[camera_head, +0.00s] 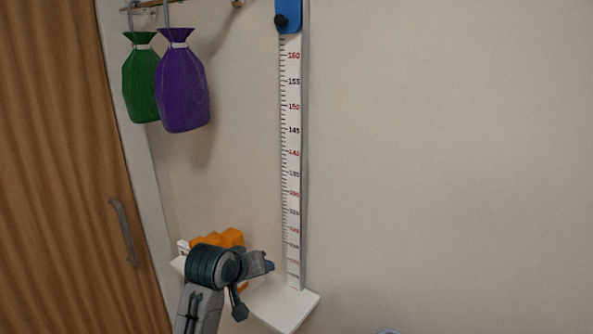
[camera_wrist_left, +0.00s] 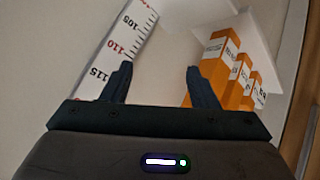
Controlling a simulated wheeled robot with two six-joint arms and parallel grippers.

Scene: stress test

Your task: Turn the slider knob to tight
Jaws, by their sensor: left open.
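The slider is blue with a dark knob (camera_head: 280,20) and sits at the top of the white height scale (camera_head: 291,150) on the wall. The knob's setting cannot be told at this size. My left gripper (camera_head: 254,287) is low in the head view, in front of the white shelf, far below the knob. In the left wrist view the left gripper (camera_wrist_left: 158,75) is open with nothing between its fingers. The lower scale (camera_wrist_left: 122,45) shows beside its left finger. My right gripper is not in view.
Orange boxes (camera_head: 232,237) stand on the white shelf (camera_head: 283,304); they also show in the left wrist view (camera_wrist_left: 215,65). A green bag (camera_head: 140,80) and a purple bag (camera_head: 182,85) hang left of the scale. A wooden door (camera_head: 60,160) is at left. The right wall is bare.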

